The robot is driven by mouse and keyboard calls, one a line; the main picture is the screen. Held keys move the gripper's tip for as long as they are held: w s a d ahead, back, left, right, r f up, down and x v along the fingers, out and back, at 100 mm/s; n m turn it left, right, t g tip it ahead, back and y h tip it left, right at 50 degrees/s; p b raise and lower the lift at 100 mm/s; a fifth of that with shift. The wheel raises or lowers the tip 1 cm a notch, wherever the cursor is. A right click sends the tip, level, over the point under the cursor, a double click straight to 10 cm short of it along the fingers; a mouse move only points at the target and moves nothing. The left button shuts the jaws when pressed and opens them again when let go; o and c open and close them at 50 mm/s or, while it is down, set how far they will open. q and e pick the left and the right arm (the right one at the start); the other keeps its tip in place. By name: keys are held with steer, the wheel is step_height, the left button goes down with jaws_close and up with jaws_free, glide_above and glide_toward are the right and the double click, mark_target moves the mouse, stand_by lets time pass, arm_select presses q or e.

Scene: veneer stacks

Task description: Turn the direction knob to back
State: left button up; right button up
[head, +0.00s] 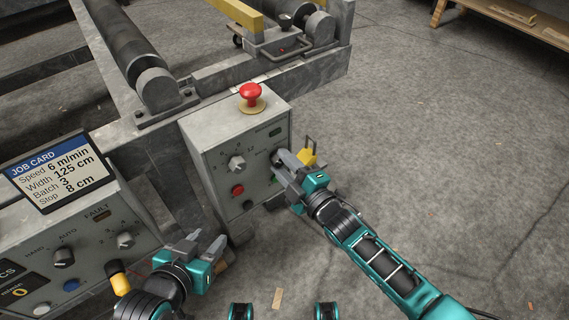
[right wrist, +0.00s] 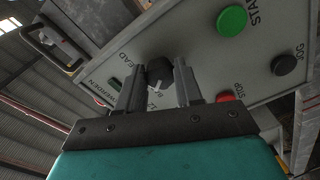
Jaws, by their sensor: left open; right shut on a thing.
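The direction knob (right wrist: 159,72) is a black knob with a pale pointer mark on the grey control box (head: 213,148). My right gripper (right wrist: 158,88) is shut on it, one finger on each side, in the right wrist view. In the head view the right gripper (head: 281,162) hides the knob. My left gripper (head: 205,246) is open and empty, in front of the box's lower left.
The box also carries a grey knob (head: 236,161), a red button (head: 238,190), a green button (right wrist: 232,20) and a red mushroom button (head: 250,92) on top. A second panel (head: 95,225) with a job card (head: 55,170) stands at left.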

steer(key=shift+f, duration=0.1)
steer(key=o, duration=1)
steer(key=shift+o, duration=0.2)
steer(key=p+v, duration=0.3)
steer(key=v, duration=1)
